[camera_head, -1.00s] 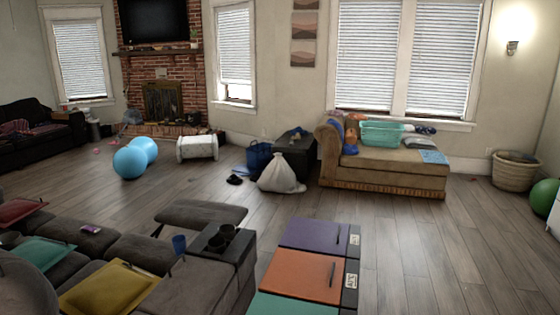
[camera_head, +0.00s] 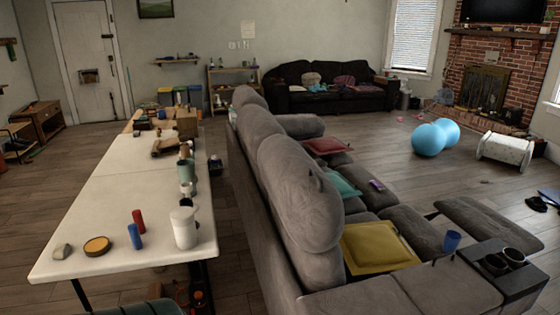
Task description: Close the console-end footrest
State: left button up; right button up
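The grey reclining sofa (camera_head: 285,170) runs away from me in the middle of the head view, its back toward the long table. The console (camera_head: 505,270) with two dark cup holders is at its near right end. The footrest (camera_head: 488,226) by the console sticks out from the seat front, a flat grey padded panel with a gap and a dark arm at its left edge. A blue cup (camera_head: 451,241) stands beside the console. Neither of my grippers shows.
A long white table (camera_head: 130,205) with jars and tools stands left of the sofa. Blue exercise balls (camera_head: 428,140) and a white cylinder (camera_head: 505,150) lie on the floor beyond the footrest. Open floor lies between footrest and balls. A black couch (camera_head: 325,95) is at the back.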

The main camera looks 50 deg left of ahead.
aim_at(482, 223)
jog(key=u, duration=1.65)
jog(key=z, duration=1.95)
jog(key=i+l, duration=0.1)
jog(key=l, duration=0.2)
jog(key=l+z, duration=0.15)
jog(key=l, duration=0.15)
jog(key=i+l, duration=0.15)
jog(key=l, duration=0.15)
jog(key=i+l+z, duration=0.35)
jog(key=l, duration=0.25)
jog(key=i+l+z, duration=0.35)
jog(key=i+l, duration=0.15)
jog(key=i+u, duration=0.2)
jog(key=i, duration=0.45)
jog(key=i+l+u, duration=0.2)
jog(key=i, duration=0.45)
